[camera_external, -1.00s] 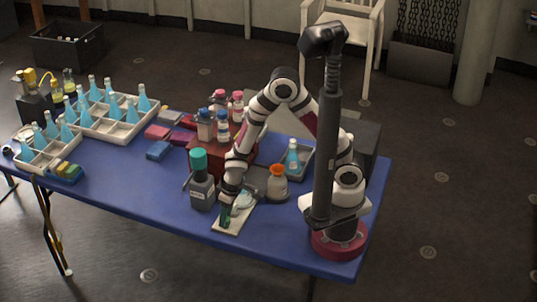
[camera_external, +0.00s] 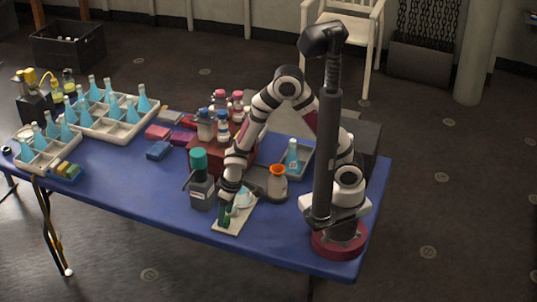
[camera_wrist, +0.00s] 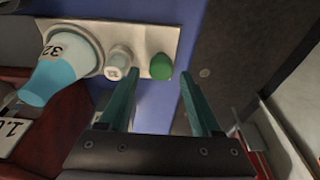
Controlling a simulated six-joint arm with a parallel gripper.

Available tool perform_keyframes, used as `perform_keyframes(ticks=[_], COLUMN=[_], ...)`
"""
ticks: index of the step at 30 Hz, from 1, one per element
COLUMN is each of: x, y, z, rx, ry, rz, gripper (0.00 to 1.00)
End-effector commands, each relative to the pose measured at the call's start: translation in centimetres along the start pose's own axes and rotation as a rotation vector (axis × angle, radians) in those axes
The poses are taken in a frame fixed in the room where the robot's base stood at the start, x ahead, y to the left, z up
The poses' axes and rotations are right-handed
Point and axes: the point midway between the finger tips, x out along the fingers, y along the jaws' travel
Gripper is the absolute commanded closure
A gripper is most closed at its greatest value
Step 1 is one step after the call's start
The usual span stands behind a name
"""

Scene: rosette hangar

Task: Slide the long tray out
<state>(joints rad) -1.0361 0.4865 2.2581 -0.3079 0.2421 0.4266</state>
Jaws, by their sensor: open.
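A narrow pale tray (camera_external: 236,226) lies near the table's front edge, below my gripper. In the wrist view its pale surface (camera_wrist: 138,36) runs across the top and carries a flask (camera_wrist: 62,60) with blue liquid marked 32, a small white-capped item (camera_wrist: 118,62) and a green round item (camera_wrist: 161,67). My gripper (camera_wrist: 160,80) is open, with its teal fingers apart around the line of the green item. Contact with it cannot be told. In the external view my gripper (camera_external: 227,212) is low over the tray's left end, hiding part of it.
A red rack (camera_external: 207,158) with bottles stands behind. Compartment trays (camera_external: 125,128) fill the left; the table's front middle is clear.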

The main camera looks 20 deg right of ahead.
Motion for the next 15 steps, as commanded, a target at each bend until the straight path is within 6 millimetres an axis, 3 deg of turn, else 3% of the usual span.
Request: perform_keyframes(ticks=[15], x=[-5.5], y=[0.0], z=[-1.1], rx=[0.001], ry=[0.002], rz=[-0.002], gripper=[0.35])
